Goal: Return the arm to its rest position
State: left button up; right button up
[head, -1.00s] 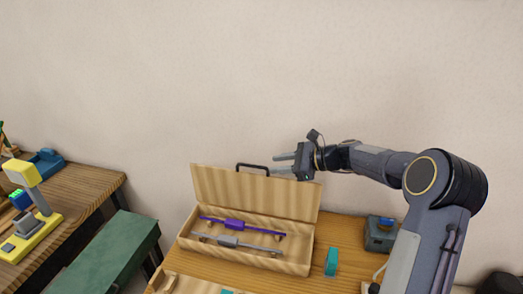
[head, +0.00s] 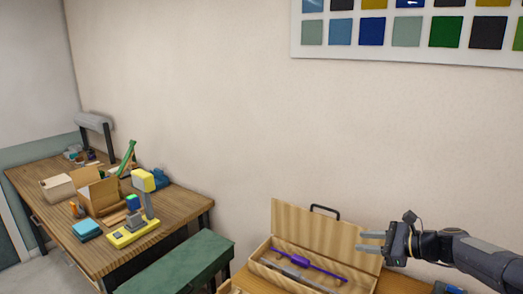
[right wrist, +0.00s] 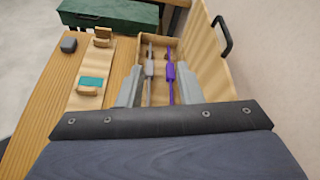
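My right gripper (head: 372,242) is open and empty in the head view, in front of the right end of the box's raised lid (head: 340,240). Its spread fingers also show in the right wrist view (right wrist: 159,90), with a gap to the rods below. The wooden box (right wrist: 174,43) stands open on the table. A purple rod (head: 322,268) and a grey rod (head: 281,260) lie side by side in it, each with a thicker block in its middle. They show in the right wrist view too, purple (right wrist: 170,73) and grey (right wrist: 149,68). My left gripper is not in view.
A green case (head: 185,265) stands left of the box. A wooden stand with a teal block (right wrist: 91,85) is on the table (right wrist: 50,100). Another table (head: 180,210) holds a yellow device (head: 135,232) and open cartons. The wall above is bare except for a colour chart (head: 410,30).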

jog(key=s+a+r+n+g+h, duration=0.1)
jog(key=s+a+n, duration=0.15)
jog(key=s, duration=0.35)
jog(key=s+a+r+n+g+h+b, duration=0.1)
jog(key=s+a+n, duration=0.1)
jog(key=s+n, duration=0.3)
jog(key=s+a+r+n+g+h, duration=0.1)
jog(key=s+a+r+n, duration=0.15)
jog(key=s, duration=0.45)
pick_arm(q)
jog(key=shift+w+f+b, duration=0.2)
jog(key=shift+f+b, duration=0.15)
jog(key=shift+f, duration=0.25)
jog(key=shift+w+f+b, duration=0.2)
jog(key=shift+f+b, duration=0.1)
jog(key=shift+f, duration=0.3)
pick_arm(e)
jog(key=s+f+n+h, duration=0.1)
jog(key=s+f+n, duration=0.2)
jog(key=s, duration=0.3)
jog(key=s+a+f+n+h, duration=0.1)
jog(key=s+f+n, duration=0.2)
jog(key=s, duration=0.3)
jog(key=s+f+n+h, duration=0.1)
jog(key=s+f+n, duration=0.2)
jog(key=s, duration=0.3)
jog(key=shift+s+a+n+h, duration=0.25)
jog(key=shift+s+n+h, duration=0.15)
jog(key=shift+n, duration=0.4)
